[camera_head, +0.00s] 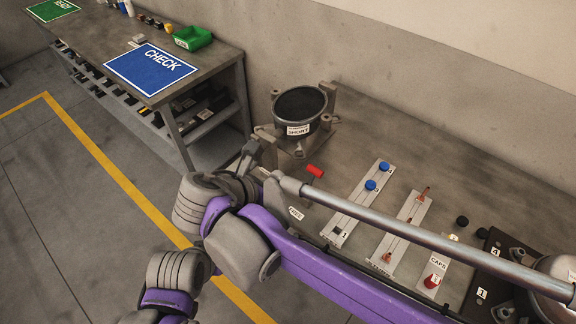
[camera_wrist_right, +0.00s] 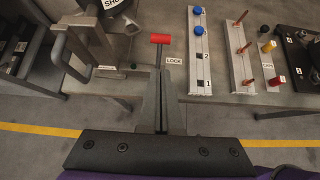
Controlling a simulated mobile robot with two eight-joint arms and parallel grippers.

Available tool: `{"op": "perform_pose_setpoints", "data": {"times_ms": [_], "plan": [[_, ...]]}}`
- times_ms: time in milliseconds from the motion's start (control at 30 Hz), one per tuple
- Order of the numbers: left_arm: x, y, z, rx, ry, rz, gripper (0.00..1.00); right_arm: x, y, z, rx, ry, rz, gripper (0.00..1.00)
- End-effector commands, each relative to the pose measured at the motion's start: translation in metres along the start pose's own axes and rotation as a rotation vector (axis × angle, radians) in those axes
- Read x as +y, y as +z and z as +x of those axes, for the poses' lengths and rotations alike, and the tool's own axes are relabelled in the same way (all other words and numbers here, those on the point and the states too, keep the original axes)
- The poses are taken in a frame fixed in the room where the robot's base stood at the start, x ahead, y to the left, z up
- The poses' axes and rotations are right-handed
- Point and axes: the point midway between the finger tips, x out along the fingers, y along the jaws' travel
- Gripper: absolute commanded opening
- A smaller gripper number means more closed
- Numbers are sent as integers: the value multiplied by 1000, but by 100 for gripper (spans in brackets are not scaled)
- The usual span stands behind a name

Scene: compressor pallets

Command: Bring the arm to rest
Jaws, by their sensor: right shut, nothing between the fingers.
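My right gripper (camera_wrist_right: 160,74) is shut and empty in the right wrist view. The cylinder also shows in the head view (camera_head: 315,171). My right arm (camera_head: 330,280), purple and grey, crosses the front of the bench in the head view, and its gripper is not clearly visible there. My left gripper is in neither view.
Rails with blue caps (camera_head: 370,185) and copper pins (camera_head: 404,240) lie on the bench. A blue CHECK mat (camera_head: 150,70) lies on another table. Floor is free in front.

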Motion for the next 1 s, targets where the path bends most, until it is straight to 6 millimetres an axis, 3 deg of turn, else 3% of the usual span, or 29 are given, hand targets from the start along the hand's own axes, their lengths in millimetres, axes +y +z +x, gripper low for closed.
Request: {"op": "perform_pose_setpoints", "data": {"times_ms": [233, 367, 467, 600, 700, 900, 1000], "plan": [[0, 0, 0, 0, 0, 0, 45, -1, 1, -1, 2, -1, 6, 0], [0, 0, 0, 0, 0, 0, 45, -21, 2, 16, 51, -22, 126, 0], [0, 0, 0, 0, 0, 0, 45, -60, -2, 44, 145, -68, 382, 0], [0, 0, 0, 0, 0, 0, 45, -131, -20, 81, 302, -176, 938, 0], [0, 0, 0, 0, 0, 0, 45, -173, -39, 96, 389, -266, 1378, 0], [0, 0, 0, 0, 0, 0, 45, -224, -68, 110, 486, -423, 2143, 0], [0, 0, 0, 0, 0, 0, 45, -236, -75, 112, 509, -469, 2383, 0]]}}
